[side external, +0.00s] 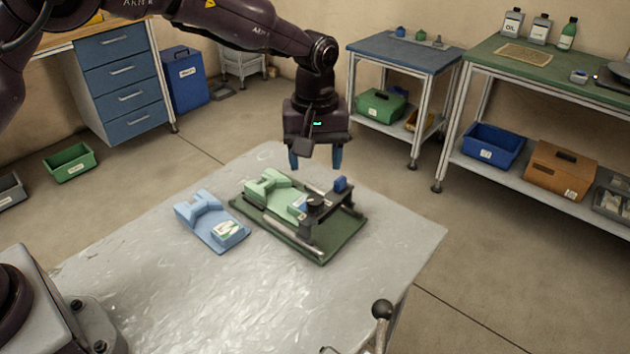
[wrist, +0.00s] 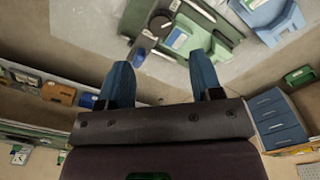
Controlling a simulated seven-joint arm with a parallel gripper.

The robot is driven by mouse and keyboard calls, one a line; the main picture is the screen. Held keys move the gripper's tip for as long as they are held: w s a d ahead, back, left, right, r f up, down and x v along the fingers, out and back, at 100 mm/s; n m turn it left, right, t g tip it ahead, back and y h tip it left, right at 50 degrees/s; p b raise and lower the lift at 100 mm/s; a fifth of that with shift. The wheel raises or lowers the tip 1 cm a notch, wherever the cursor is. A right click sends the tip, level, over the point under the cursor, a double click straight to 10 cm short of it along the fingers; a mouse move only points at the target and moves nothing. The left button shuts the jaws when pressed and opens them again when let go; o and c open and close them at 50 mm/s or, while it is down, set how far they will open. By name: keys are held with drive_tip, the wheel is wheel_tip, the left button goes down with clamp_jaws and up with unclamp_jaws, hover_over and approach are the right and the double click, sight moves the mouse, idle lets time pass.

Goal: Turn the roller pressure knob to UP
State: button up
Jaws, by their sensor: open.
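A green device sits on a dark green base plate (side external: 342,247) on the table. A black bracket (side external: 345,214) crosses its right part. A round dark knob (side external: 315,203) stands on this bracket, and a small blue block (side external: 341,184) stands at its far end. I cannot tell which of them is the roller pressure knob, and no UP mark is readable. In the wrist view the round knob (wrist: 158,22) and blue block (wrist: 139,57) show at the top. My gripper (side external: 315,168) is open and empty, pointing down above the device; its blue fingers (wrist: 160,60) touch nothing.
A light blue block-shaped part (side external: 205,213) with a label lies left of the device. The grey table (side external: 170,285) is clear at the front and left. A ball-topped lever (side external: 382,310) rises near the front edge. Shelves and benches stand well behind.

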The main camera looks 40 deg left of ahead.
drive_tip(key=shift+r, duration=2.05)
drive_tip(key=s+a+r+m+t, duration=0.2)
drive_tip(key=s+a+r+m, duration=0.1)
drive_tip(key=s, duration=0.6)
drive_tip(key=s+a+r+m+t, duration=0.1)
drive_tip(key=s+a+r, duration=0.4)
drive_tip(key=s, duration=0.5)
drive_tip(key=s+a+r+m+t, duration=0.2)
drive_tip(key=s+a+r+m, duration=0.2)
drive_tip(key=s, duration=0.5)
drive_tip(key=shift+s+a+r+m+t, duration=0.2)
drive_tip(key=shift+s+a+m+t, duration=0.05)
drive_tip(key=shift+s+m+t, duration=0.05)
